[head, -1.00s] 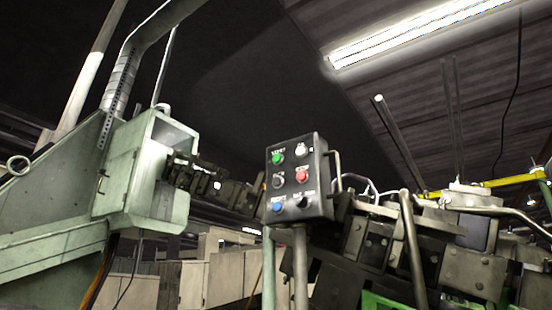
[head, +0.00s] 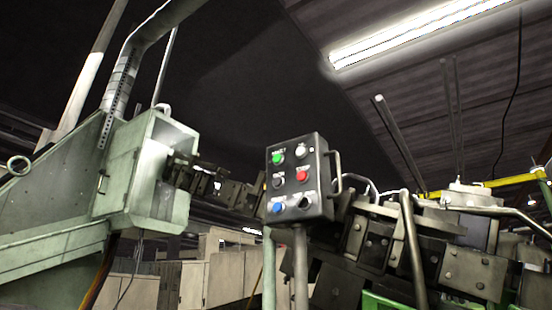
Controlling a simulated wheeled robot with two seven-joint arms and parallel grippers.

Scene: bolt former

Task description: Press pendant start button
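The pendant (head: 297,180) is a dark box with a handle on its right side, standing on pale posts near the middle of the head view. Its front carries a green button (head: 278,157) at the upper left, whose label is too blurred to read surely. A white knob (head: 301,152) is at the upper right, a red button (head: 302,175) below it, and a black button (head: 278,182) at the middle left. A blue button (head: 278,207) and a black switch (head: 304,202) are at the bottom. Neither of my grippers shows, and nothing touches the pendant.
A pale green machine housing (head: 140,170) stands at the left. Dark machine blocks (head: 400,250) and a bent metal rail (head: 412,250) lie close at the right of the pendant. Beige cabinets (head: 225,275) stand behind. The space in front of the pendant looks clear.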

